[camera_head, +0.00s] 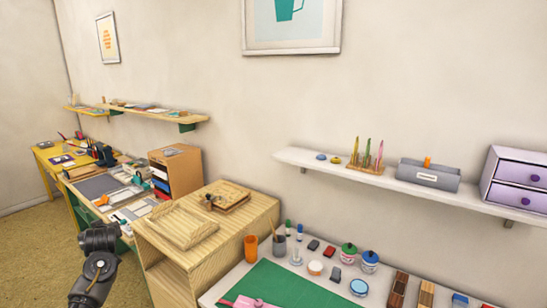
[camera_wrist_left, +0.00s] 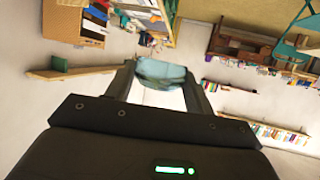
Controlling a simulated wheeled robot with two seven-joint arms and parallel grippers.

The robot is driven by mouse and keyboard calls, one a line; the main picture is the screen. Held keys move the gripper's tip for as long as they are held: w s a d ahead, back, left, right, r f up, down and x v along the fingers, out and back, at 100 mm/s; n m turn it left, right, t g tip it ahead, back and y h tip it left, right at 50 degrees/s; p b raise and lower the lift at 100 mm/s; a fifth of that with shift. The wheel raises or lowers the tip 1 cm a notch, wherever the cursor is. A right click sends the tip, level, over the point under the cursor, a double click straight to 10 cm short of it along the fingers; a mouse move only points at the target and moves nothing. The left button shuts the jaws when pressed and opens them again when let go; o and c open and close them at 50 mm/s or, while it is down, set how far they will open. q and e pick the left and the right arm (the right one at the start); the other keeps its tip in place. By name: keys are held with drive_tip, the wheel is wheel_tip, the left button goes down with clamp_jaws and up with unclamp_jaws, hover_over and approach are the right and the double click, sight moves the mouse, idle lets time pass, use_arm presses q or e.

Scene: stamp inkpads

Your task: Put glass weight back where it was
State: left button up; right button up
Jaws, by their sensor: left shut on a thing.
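The glass weight (camera_wrist_left: 160,74) is a pale blue, see-through block in the left wrist view. My left gripper (camera_wrist_left: 160,80) is shut on it, with one finger on each side. The weight is held up in the air, with the room blurred behind it. In the head view a dark part of my left arm (camera_head: 97,262) rises at the lower left, in front of the desks. The fingers and the weight cannot be made out there. My right gripper is in neither view.
A wooden cabinet (camera_head: 165,262) with a tray on top stands right of my left arm. A cluttered desk (camera_head: 92,190) lies behind the arm. At the right, a worktop has a green mat (camera_head: 285,287), cups and several jars. A white shelf (camera_head: 330,172) hangs above it.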

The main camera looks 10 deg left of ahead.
use_arm(q)
drive_tip(key=shift+s+d+f+n+g+y, duration=0.9)
drive_tip(key=shift+s+d+f+n+g, duration=0.6)
drive_tip(key=shift+s+d+f, duration=0.8)
drive_tip(key=w+d+r+m+t+h, duration=0.25)
drive_tip(key=w+d+r, duration=0.2)
drive_tip(key=d, duration=0.65)
drive_tip(key=w+d+r+m+t+h, duration=0.25)
drive_tip(key=d+r+m+t, duration=0.2)
drive_tip(key=d, duration=0.65)
drive_tip(key=s+d+r+m+t+h, duration=0.1)
drive_tip(key=s+d+r+m+h, duration=0.15)
drive_tip(key=d, duration=0.55)
drive_tip(key=s+d+r+m+h, duration=0.2)
drive_tip(key=d+r+h, duration=0.15)
drive_tip(key=d, duration=0.35)
drive_tip(key=s+d+r+m+t+h, duration=0.1)
drive_tip(key=s+d+r+m+h, duration=0.15)
drive_tip(key=d, duration=0.55)
drive_tip(key=shift+y, duration=0.45)
drive_tip(key=f+b, duration=0.4)
drive_tip(key=b, duration=0.1)
drive_tip(key=shift+s+a+f, duration=0.15)
drive_tip(key=shift+a+f, duration=0.05)
